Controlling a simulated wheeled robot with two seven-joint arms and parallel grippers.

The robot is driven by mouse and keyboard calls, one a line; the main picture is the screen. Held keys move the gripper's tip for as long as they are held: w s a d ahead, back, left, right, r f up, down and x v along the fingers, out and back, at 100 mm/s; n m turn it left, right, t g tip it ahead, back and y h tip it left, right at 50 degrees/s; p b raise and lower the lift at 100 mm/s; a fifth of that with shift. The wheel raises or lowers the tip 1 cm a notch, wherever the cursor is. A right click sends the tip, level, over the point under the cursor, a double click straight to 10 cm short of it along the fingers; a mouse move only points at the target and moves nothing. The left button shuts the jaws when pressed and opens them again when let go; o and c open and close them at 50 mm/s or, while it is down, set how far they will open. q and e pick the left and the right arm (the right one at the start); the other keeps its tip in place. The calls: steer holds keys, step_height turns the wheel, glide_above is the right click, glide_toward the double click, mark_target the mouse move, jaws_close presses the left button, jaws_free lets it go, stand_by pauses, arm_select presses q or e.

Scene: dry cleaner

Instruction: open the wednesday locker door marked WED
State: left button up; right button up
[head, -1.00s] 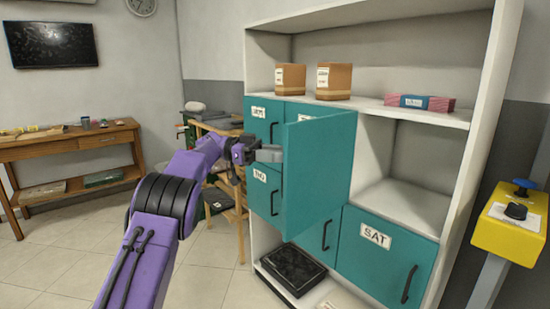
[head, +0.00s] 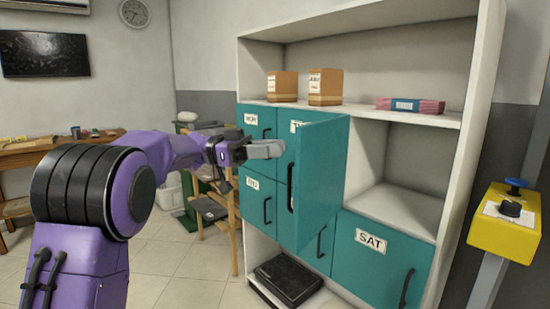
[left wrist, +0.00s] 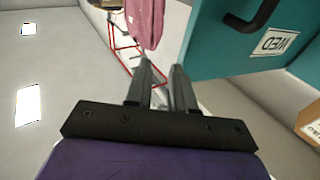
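The WED door (head: 322,185) is a teal panel standing swung out from the locker unit, hinged at the right of the middle column. In the head view I see its inner face. Its outer face (left wrist: 228,42), with the WED label (left wrist: 275,42) and black handle (left wrist: 251,16), shows in the left wrist view. The WED compartment (head: 400,205) is open and looks empty. My left gripper (head: 280,148) is by the door's free edge, on its outer side; contact is unclear. In the left wrist view its fingers (left wrist: 162,72) are apart with nothing between them.
The other doors, including the SAT door (head: 375,260), look shut. Boxes (head: 325,86) and a pink package (head: 410,105) lie on the shelf above. A black scale-like slab (head: 288,275) sits below. A yellow button box (head: 505,220) stands at right, a wooden chair (head: 215,205) at left.

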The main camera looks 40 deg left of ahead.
arm_select(q)
step_height(320, 180, down, 4)
steer(key=w+n+t+p, duration=0.1)
steer(key=n+t+p, duration=0.15)
steer(key=t, duration=0.35)
steer(key=n+t+y+p, duration=0.2)
steer(key=n+t+y, duration=0.7)
steer(key=y, duration=0.4)
glide_toward(289, 205)
step_height(289, 205, up, 5)
steer(key=p+x, duration=0.4)
steer(key=x, duration=0.6)
steer(key=shift+w+a+f, duration=0.1)
steer(key=shift+w+a, duration=0.05)
steer(key=shift+w+y, duration=0.1)
steer(key=shift+y, duration=0.2)
jaws_close()
